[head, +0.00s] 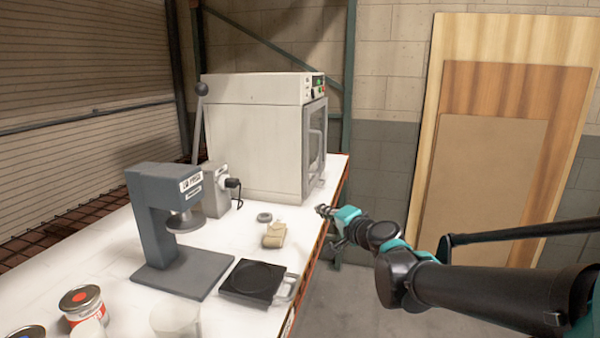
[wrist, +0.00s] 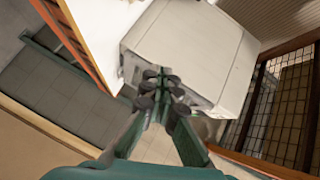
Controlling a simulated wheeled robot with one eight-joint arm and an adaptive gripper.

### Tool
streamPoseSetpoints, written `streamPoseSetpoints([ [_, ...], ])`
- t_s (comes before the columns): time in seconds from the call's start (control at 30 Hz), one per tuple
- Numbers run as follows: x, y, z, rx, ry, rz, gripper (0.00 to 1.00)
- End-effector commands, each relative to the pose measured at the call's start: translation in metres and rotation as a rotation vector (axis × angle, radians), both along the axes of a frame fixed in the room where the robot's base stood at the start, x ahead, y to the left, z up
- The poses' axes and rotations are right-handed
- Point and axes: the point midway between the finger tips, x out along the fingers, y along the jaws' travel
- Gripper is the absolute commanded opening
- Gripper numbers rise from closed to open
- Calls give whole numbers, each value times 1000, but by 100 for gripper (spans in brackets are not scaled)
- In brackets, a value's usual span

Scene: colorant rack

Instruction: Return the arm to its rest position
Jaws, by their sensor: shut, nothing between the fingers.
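My gripper (head: 326,212) is at the end of my arm, which reaches in from the right side of the head view. It hangs in the air by the right edge of the white bench, near the front of a white cabinet machine (head: 255,150). In the wrist view my gripper (wrist: 160,82) has its fingers together, with nothing held between them. The same white machine (wrist: 195,45) lies beyond the fingertips there. My arm is stretched out toward the bench in the head view.
The white bench (head: 115,258) holds a grey press (head: 150,215), a black square plate (head: 250,284), a tan object (head: 274,235), a small grey ring (head: 265,217) and cans (head: 82,304). Wooden boards (head: 480,180) lean on the wall. Floor (head: 355,290) shows right of the bench.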

Motion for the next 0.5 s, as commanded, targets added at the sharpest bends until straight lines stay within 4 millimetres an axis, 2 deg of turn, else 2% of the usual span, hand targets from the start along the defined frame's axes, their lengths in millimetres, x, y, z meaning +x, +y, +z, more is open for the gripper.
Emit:
streamPoseSetpoints([
  [0.17,-22,7,-48,-230,53,114,0],
  [0.27,-43,1,-91,-418,121,196,0],
  [0.37,-68,-17,-138,-618,218,272,0],
  [0.5,-106,-57,-191,-870,377,348,0],
])
